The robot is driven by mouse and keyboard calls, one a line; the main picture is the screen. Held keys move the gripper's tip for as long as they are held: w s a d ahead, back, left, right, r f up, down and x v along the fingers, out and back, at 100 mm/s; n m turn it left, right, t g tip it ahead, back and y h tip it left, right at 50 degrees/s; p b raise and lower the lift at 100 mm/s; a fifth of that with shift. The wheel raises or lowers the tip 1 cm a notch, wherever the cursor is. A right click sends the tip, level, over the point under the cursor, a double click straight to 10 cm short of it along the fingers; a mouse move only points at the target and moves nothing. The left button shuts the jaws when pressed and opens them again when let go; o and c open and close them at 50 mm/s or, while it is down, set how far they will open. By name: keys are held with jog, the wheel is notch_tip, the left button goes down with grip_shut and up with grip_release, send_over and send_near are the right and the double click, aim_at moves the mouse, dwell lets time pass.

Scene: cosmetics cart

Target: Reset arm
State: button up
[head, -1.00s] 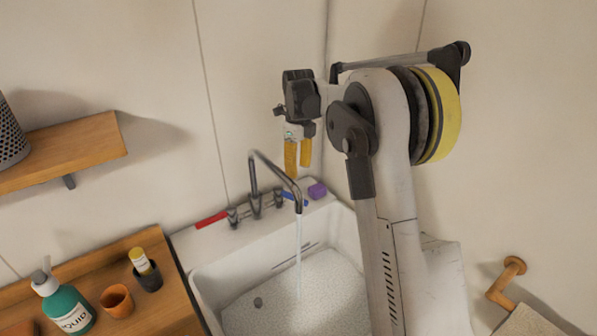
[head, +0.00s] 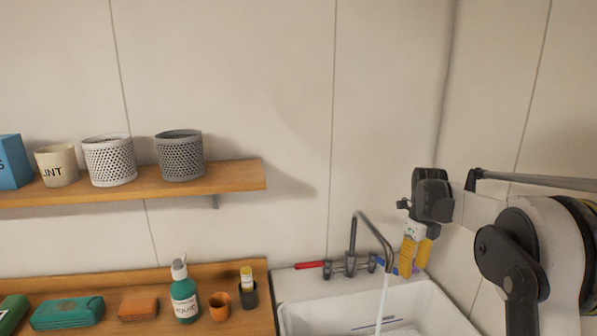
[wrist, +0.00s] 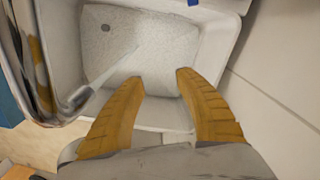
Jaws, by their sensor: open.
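My gripper (head: 415,256) hangs beside the faucet in the head view, with its yellow fingers pointing down over the back right of the sink. The wrist view shows the two fingers (wrist: 160,85) spread apart with nothing between them. The white sink basin (wrist: 150,118) lies below them. My arm comes in from the right side of the head view, bent, with its wrist near the wall corner.
The running faucet (head: 353,230) stands close left of my gripper. A wooden shelf (head: 230,176) carries several containers. Walls stand close behind and right.

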jog(key=s+a+r+n+t+b, duration=0.15)
jog(key=s+a+r+n, duration=0.25)
jog(key=s+n, duration=0.4)
jog(key=s+a+r+n+t+b, duration=0.15)
jog(key=s+a+r+n, duration=0.25)
jog(key=s+n, duration=0.4)
jog(key=s+a+f+n+t, duration=0.2)
jog(key=s+f+n, duration=0.1)
jog(key=s+n, duration=0.3)
jog(key=s+a+f+n+t+b, duration=0.1)
jog(key=s+a+f+n+t, duration=0.1)
jog(key=s+f+n, duration=0.2)
jog(key=s+n, duration=0.3)
jog(key=s, duration=0.3)
jog(key=shift+a, duration=0.15)
jog(key=shift+f, duration=0.1)
dwell(4.5)
